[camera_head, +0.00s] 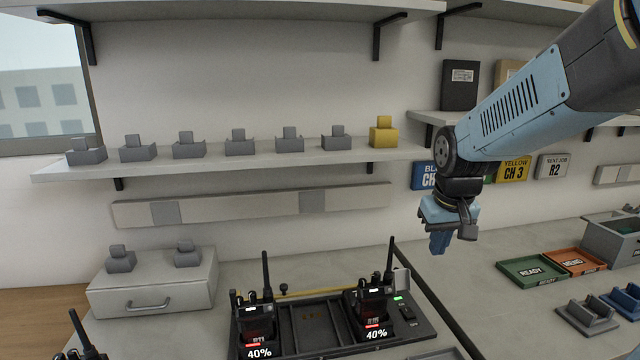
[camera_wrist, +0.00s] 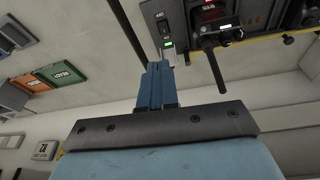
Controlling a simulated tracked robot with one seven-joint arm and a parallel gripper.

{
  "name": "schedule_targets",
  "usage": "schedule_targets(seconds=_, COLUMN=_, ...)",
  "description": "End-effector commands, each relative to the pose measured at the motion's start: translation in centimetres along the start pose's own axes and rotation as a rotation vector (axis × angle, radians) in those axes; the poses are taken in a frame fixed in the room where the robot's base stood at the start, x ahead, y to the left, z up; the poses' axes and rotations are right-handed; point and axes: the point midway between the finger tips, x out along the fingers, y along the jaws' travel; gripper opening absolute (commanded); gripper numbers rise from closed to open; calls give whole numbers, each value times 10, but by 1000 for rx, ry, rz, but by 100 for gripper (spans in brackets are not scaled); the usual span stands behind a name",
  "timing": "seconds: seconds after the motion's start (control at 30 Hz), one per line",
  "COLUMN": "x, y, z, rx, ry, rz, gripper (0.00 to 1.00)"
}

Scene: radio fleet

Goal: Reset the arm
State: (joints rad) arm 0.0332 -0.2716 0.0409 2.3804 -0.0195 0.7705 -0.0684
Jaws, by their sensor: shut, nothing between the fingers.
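My gripper (camera_head: 438,243) hangs from my blue arm at the right of the head view, pointing down above the counter, clear of everything. Its blue fingers (camera_wrist: 156,80) are together and empty in the wrist view. The charging dock (camera_head: 318,325) stands on the counter to the left and below my gripper. Two black radios stand in it, a left one (camera_head: 262,315) and a right one (camera_head: 372,305), each with a 40% label. The dock also shows at the top of the wrist view (camera_wrist: 165,22).
A green READY tray (camera_head: 532,271), an orange MEND tray (camera_head: 575,262) and a grey bin (camera_head: 612,240) lie at the right. A shelf (camera_head: 230,165) holds several grey blocks and a yellow one (camera_head: 383,133). A drawer box (camera_head: 155,285) stands at the left. Another radio (camera_head: 85,340) is cut off lower left.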

Motion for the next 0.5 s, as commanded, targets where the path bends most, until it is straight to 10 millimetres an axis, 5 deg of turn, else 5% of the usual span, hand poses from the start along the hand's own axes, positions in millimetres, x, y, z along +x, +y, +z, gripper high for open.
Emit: schedule_targets(seconds=0.5, x=-88, y=-5, z=81, rx=73, ry=182, rz=-4, gripper=0)
